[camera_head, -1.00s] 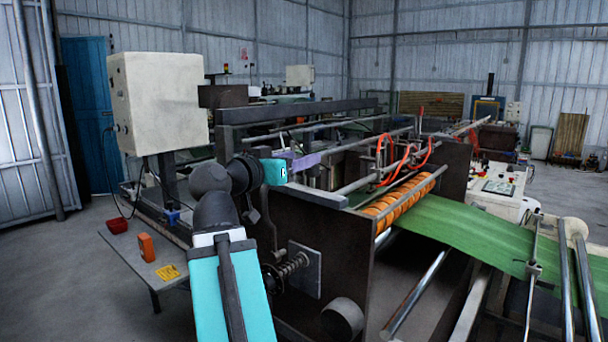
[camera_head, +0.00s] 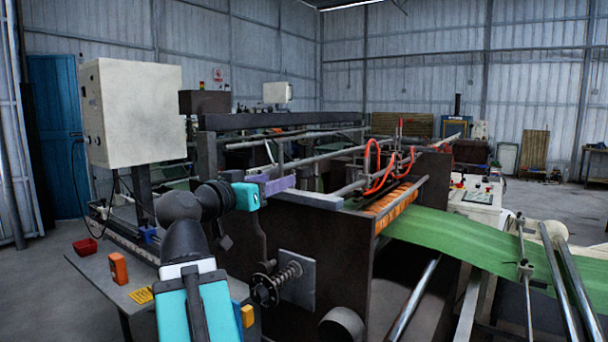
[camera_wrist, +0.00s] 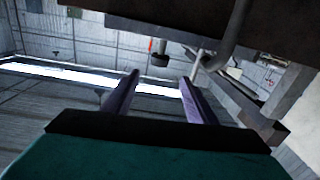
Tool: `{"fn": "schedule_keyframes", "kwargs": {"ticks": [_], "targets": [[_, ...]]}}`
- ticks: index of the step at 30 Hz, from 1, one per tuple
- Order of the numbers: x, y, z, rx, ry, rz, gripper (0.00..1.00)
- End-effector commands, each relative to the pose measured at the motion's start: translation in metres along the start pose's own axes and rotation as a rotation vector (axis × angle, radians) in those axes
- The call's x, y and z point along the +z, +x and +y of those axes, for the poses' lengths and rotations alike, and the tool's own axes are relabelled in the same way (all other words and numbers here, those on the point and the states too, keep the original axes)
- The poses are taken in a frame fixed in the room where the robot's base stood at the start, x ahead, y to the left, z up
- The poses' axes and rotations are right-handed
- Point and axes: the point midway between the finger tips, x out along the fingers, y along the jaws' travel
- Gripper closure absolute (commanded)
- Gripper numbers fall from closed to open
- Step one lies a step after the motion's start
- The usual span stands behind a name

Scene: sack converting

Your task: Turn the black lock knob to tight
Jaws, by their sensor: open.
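A black round knob (camera_head: 265,290) sits at the end of a spring-wrapped screw on the dark side plate (camera_head: 330,245) of the machine, low in the head view. My gripper (camera_head: 284,183) is above it, at the height of the plate's upper edge, with its purple fingers pointing right. In the wrist view my gripper (camera_wrist: 158,88) is open, with an empty gap between its two fingers. A dark round piece (camera_wrist: 160,59) on a short stem shows beyond the gap, apart from the fingers. I cannot tell whether it is the lock knob.
Grey rails and bars (camera_head: 305,198) lie close to my fingers. Red hoses (camera_head: 378,170), an orange roller (camera_head: 392,205) and green sheet (camera_head: 460,235) are to the right. A pale control box (camera_head: 130,112) stands left. A low table (camera_head: 118,290) holds a red tray and an orange item.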

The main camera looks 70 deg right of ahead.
Motion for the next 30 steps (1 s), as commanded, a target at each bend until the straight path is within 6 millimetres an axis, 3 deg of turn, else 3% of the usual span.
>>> {"fn": "schedule_keyframes", "kwargs": {"ticks": [14,30], "targets": [[-0.002,0.016,0.002,0.005,-0.001,-0.001,0.48],[-0.002,0.077,0.002,0.006,-0.001,-0.001,0.48]]}}
